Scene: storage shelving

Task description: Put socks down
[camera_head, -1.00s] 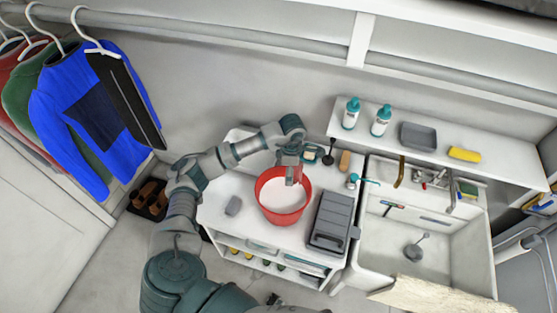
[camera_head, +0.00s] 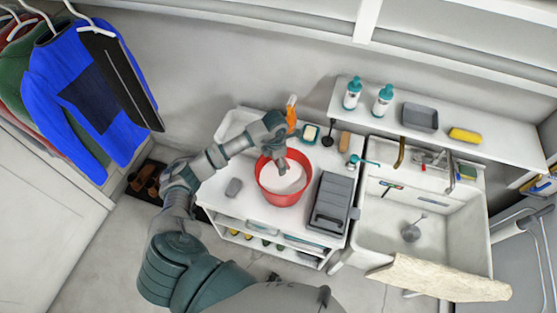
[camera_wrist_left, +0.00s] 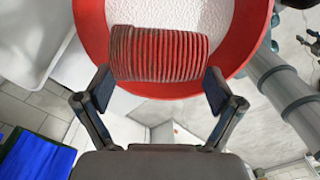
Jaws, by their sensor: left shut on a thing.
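The red bucket (camera_head: 284,201) stands on the white cabinet top and holds white, foamy-looking contents (camera_head: 290,181). My left gripper (camera_head: 282,167) reaches down over the bucket from behind. In the left wrist view, the gripper (camera_wrist_left: 160,80) is shut on a rolled, ribbed red-and-grey sock bundle (camera_wrist_left: 158,53). There the bundle appears in front of the bucket's red rim (camera_wrist_left: 92,28) and the white contents; whether it touches them cannot be told. The bundle is hardly visible in the head view. My right gripper is not in view.
On the white cabinet (camera_head: 222,205) are a grey block (camera_head: 233,188), a dark grey toolbox (camera_head: 331,204), an orange spray bottle (camera_head: 291,113) and a soap dish (camera_head: 310,134). A sink (camera_head: 440,235) stands to the right. Clothes (camera_head: 85,95) hang at left.

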